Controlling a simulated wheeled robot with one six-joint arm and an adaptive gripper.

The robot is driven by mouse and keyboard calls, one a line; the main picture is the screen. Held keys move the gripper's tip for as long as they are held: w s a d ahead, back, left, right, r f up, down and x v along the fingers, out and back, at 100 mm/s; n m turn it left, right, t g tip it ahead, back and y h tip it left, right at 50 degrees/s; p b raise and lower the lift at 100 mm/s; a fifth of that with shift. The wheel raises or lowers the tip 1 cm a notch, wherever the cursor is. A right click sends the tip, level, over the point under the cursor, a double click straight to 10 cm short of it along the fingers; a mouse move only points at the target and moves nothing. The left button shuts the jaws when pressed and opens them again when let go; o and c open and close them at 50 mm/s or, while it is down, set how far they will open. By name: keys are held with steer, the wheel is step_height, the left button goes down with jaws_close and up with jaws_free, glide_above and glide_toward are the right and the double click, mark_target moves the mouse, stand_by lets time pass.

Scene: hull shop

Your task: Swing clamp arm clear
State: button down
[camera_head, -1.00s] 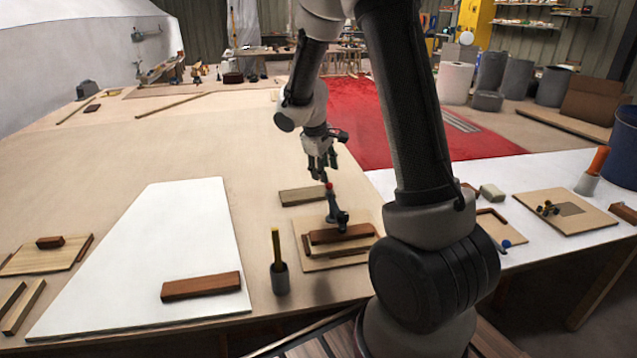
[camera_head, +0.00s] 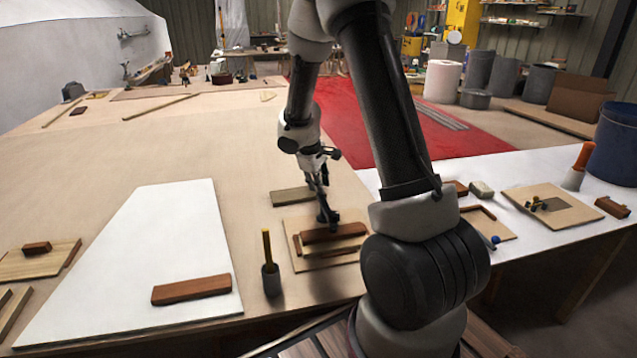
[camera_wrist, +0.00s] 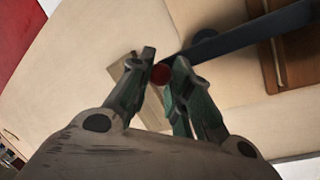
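The clamp (camera_head: 328,217) is a dark upright piece at the dark red-brown block on a small wooden board (camera_head: 296,262). In the wrist view its clamp arm (camera_wrist: 245,33) is a dark blue-grey bar running to the upper right. Its red knob (camera_wrist: 161,75) lies at the tips of my gripper (camera_wrist: 165,62). The fingers are apart, one on each side of the knob; I cannot tell if they touch it. In the head view my gripper (camera_head: 322,188) points down over the clamp and hides the knob.
The dark red-brown block (camera_head: 333,233) lies under the clamp. A white panel (camera_head: 130,260) with a red-brown block (camera_head: 191,290) lies left. Bare tabletop (camera_head: 90,165) extends behind.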

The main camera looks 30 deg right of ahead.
steer(key=shift+d+m, duration=0.15)
steer(key=shift+m, duration=0.15)
steer(key=s+d+m+g+y, duration=0.2)
steer(key=s+m+g, duration=0.3)
steer(key=m, duration=1.4)
steer(key=shift+s+d, duration=0.65)
steer(key=shift+s, duration=0.05)
steer(key=shift+m, duration=0.3)
steer(key=c, duration=1.3)
jaws_free()
